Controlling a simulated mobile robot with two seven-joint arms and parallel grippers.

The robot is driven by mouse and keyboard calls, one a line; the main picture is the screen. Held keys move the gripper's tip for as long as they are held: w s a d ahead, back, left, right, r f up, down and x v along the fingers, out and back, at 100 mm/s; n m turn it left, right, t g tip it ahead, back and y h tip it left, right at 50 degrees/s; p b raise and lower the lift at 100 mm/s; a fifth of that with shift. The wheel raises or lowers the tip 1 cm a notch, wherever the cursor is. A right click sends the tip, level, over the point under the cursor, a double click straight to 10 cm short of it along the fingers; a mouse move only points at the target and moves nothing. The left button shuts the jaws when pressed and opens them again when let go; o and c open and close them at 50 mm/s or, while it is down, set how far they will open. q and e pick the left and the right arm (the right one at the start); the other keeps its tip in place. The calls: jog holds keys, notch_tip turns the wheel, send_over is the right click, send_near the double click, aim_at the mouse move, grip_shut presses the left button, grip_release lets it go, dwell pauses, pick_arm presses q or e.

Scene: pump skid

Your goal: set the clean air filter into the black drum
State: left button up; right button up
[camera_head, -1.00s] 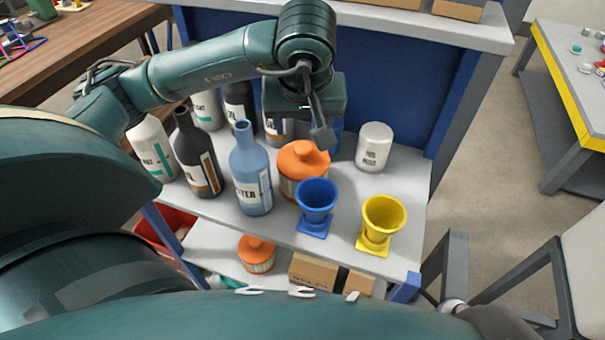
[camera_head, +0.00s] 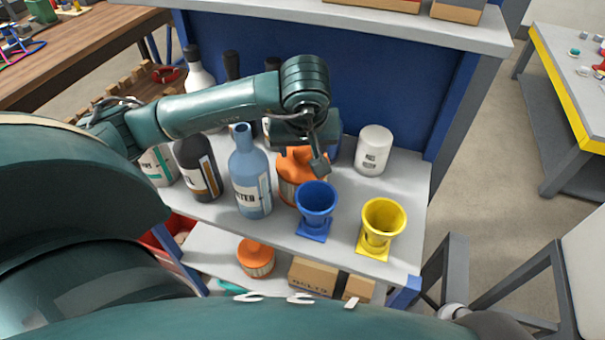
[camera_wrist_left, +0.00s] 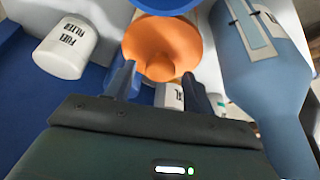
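An orange-topped canister with a knob (camera_head: 290,190), which may be an air filter, stands on the shelf's upper board behind the blue funnel. A similar one (camera_head: 256,259) sits on the board below. I cannot tell which is clean. My left gripper (camera_head: 318,165) is over the upper canister and hides part of it. In the left wrist view the gripper (camera_wrist_left: 158,82) is open, its fingers apart on either side of the orange knob and nothing visibly clamped; the orange top (camera_wrist_left: 160,40) lies just beyond. I see no black drum. My right gripper is not in view.
A blue-grey bottle (camera_head: 250,180) and dark bottle (camera_head: 197,170) stand left of the canister. The blue funnel (camera_head: 316,205) is in front, the yellow funnel (camera_head: 380,225) to the right. A white fuel filter (camera_head: 373,150) stands behind right. Cardboard boxes (camera_head: 313,277) are below.

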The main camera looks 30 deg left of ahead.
pick_arm(q)
grip_shut()
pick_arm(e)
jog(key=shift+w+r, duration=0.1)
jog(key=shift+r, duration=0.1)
pick_arm(q)
jog(key=shift+r, duration=0.1)
dwell(0.3)
